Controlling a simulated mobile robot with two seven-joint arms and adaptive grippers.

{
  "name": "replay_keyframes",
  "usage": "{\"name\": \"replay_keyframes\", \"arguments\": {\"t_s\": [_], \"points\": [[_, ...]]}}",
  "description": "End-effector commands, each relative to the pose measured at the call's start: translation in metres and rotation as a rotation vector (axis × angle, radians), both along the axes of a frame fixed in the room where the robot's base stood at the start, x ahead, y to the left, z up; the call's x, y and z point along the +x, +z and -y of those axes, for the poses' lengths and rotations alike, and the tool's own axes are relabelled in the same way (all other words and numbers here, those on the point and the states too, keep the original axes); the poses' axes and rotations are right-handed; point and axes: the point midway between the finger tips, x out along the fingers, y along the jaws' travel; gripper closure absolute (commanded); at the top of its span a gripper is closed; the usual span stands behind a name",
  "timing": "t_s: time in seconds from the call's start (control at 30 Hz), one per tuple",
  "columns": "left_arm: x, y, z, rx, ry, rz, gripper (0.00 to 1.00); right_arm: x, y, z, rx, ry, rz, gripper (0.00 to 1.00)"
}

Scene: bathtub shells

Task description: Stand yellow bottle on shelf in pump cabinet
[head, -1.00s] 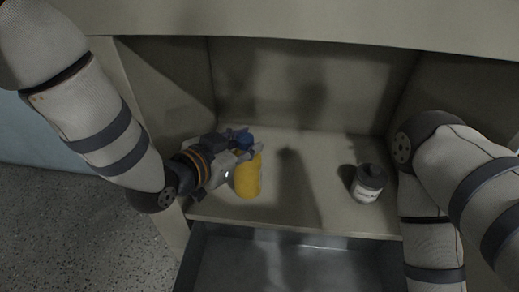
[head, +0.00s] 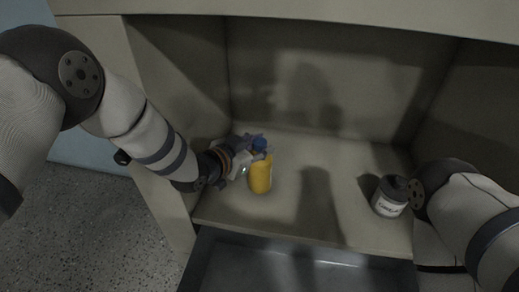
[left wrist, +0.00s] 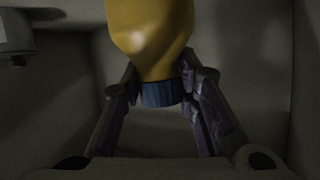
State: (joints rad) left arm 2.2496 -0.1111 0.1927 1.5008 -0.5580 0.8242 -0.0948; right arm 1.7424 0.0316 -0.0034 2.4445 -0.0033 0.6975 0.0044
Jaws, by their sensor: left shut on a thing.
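The yellow bottle (head: 261,178) with a blue cap (head: 259,144) is upright at the left part of the cabinet shelf (head: 308,222). I cannot tell whether the bottle's base touches the shelf. My right gripper is not in view; only my right arm shows at the right.
A grey jar with a dark lid and a label (head: 391,197) stands on the shelf's right side, close to my right arm. An open grey drawer (head: 300,265) juts out below the shelf. The cabinet walls enclose the shelf at left, back and right. The shelf's middle is clear.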

Motion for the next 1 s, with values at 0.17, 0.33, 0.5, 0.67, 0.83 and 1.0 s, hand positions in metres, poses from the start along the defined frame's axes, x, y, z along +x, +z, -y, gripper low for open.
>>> {"name": "replay_keyframes", "arguments": {"t_s": [0.17, 0.33, 0.5, 0.67, 0.83, 1.0], "points": [[0.001, -0.007, 0.000, -0.002, 0.000, 0.006, 1.00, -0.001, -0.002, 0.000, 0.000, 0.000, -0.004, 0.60], [0.001, -0.009, 0.000, -0.002, 0.001, 0.005, 1.00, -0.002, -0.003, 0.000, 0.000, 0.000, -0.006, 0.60], [0.000, -0.011, 0.000, 0.000, 0.000, 0.002, 0.52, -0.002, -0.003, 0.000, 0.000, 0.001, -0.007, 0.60], [0.000, -0.011, 0.000, 0.000, 0.000, 0.002, 0.52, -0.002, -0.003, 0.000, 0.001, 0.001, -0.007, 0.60], [0.000, -0.008, 0.000, 0.000, 0.001, 0.004, 0.52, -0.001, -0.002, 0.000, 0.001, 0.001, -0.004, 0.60], [-0.017, 0.006, -0.015, 0.000, 0.002, 0.003, 0.52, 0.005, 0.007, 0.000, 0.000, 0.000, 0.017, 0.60]]}}
